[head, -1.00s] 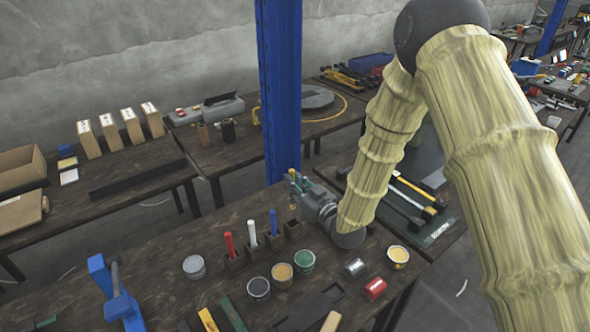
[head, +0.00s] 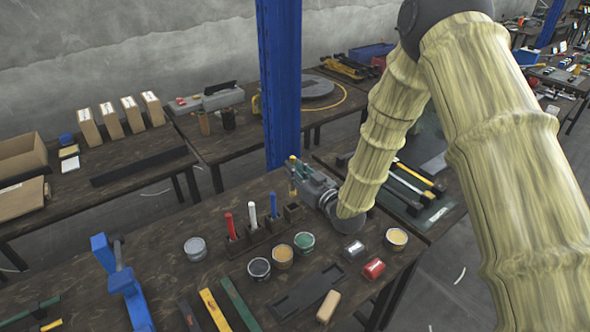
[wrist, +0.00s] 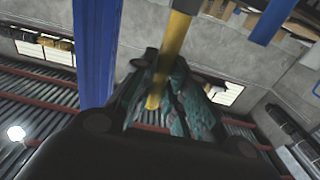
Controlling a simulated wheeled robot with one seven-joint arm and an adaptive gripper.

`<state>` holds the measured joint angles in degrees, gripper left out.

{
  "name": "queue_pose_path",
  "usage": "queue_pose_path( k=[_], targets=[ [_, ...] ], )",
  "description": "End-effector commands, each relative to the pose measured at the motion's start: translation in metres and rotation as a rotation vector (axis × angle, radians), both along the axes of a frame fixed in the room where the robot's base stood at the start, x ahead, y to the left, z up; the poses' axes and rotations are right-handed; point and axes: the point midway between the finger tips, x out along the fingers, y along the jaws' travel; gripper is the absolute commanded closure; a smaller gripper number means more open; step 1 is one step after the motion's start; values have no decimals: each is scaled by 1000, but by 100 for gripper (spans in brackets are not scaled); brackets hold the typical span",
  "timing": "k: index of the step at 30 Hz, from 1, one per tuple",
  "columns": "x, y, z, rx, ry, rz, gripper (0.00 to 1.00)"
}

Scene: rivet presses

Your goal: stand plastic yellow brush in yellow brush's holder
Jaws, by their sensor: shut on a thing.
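The yellow brush (head: 292,165) is a thin yellow stick, roughly upright, held in my gripper (head: 299,176) at the back of the table. My gripper is shut on it; in the wrist view, the yellow handle (wrist: 174,50) runs between the greenish fingers (wrist: 160,92). The holder is a row of dark blocks; its right-hand block (head: 292,212) looks empty and lies just below the brush in the head view. I cannot tell whether the brush's lower end touches it.
A red brush (head: 230,226), a white brush (head: 252,214) and a blue brush (head: 273,205) stand in the neighbouring blocks. Several paint cans, including a green one (head: 304,243), are in front. A blue post (head: 283,90) rises behind.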

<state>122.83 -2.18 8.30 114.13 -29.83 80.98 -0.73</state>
Motion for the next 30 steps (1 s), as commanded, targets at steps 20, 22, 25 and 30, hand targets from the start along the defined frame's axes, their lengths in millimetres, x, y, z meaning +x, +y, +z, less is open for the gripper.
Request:
queue_pose_path(
  k=[20,22,25,30],
  targets=[
    [3,0,-46,0,3,0,100],
    [3,0,-50,0,3,0,100],
    [2,0,-56,0,3,0,100],
    [2,0,-65,0,3,0,100]
  ],
)
